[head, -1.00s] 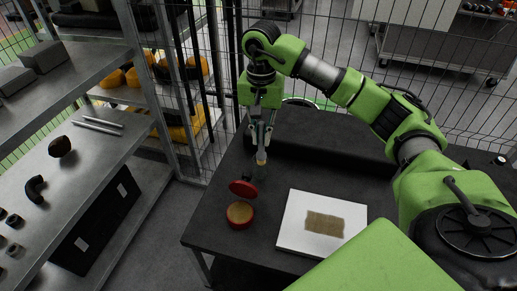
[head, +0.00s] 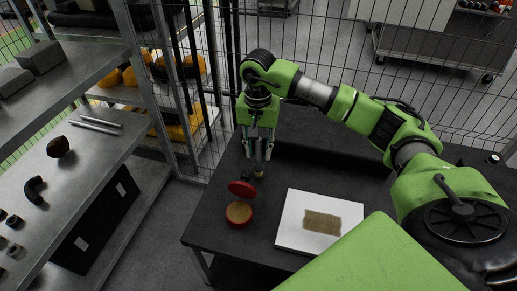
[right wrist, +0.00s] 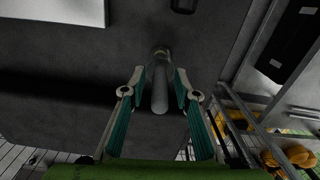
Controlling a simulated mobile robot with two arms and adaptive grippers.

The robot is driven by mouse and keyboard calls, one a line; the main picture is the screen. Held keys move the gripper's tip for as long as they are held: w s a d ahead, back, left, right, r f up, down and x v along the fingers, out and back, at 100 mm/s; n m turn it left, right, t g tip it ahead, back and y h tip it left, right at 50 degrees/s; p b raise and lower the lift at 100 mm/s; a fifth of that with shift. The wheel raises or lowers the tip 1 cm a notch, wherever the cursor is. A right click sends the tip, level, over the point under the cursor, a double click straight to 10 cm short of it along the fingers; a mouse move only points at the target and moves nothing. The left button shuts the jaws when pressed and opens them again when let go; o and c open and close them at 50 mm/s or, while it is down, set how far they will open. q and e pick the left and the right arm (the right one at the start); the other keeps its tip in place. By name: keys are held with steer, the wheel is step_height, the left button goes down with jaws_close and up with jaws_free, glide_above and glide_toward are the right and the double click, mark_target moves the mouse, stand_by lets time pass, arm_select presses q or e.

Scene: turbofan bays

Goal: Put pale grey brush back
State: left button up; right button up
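The pale grey brush (right wrist: 160,95) shows in the right wrist view, its handle pointing toward the camera between my fingers. Its far end meets a small round holder or ferrule (right wrist: 161,54); I cannot tell which. In the head view its lower part (head: 259,171) stands about upright at the table's left side, small and partly hidden by the gripper. My right gripper (head: 258,155), also in the right wrist view (right wrist: 159,88), is open around the handle, with a gap on both sides. My left gripper is not in view.
An open red tin (head: 238,215) with its red lid (head: 242,188) is close to the gripper on the dark table (head: 215,225). A white board (head: 291,232) with a brown patch (head: 321,222) lies to the right. Metal shelves (head: 95,150) stand left; a wire fence runs behind.

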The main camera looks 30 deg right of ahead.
steer(key=shift+w+d, duration=0.1)
steer(key=shift+w, duration=0.05)
steer(key=shift+r, duration=0.2)
step_height(320, 180, up, 7)
steer(key=b, duration=0.3)
steer(key=shift+f, duration=0.2)
step_height(320, 180, up, 4)
steer(key=shift+r, duration=0.6)
